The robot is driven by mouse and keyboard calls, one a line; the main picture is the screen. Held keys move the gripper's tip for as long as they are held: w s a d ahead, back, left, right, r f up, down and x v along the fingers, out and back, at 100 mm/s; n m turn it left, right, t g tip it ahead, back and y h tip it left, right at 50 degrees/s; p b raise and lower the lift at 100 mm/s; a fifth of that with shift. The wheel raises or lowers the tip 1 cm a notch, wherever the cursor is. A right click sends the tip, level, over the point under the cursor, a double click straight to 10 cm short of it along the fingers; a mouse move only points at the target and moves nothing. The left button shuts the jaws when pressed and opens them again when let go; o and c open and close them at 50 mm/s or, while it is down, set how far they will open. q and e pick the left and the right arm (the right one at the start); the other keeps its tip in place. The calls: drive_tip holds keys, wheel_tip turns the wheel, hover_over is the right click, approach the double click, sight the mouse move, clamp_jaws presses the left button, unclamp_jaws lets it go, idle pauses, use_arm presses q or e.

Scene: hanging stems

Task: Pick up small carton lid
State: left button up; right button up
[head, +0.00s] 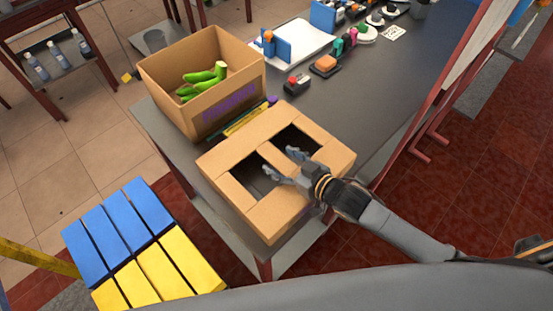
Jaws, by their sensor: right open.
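A tan cardboard piece (245,133), which looks like the small carton lid, lies at the near end of the dark table. Its top has two dark rectangular openings with a cardboard strip between them. My right gripper (281,163) comes in from the right and is over this piece. Its grey fingers are spread apart, one toward each opening, on either side of the middle strip. I cannot tell whether they touch the cardboard. The gripper and wrist hide part of the right side of the piece. My left gripper is not in view.
An open carton (222,122) holding green vegetables (206,80) stands behind it at left. Pencil-like items lie between them. A red-and-white item (296,83), an orange block (326,63) and a white tray (298,42) are farther back. A blue-and-yellow slatted seat (140,245) stands at front left.

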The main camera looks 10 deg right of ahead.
drive_tip(key=c, duration=1.4)
drive_tip(key=shift+r, duration=0.1)
clamp_jaws()
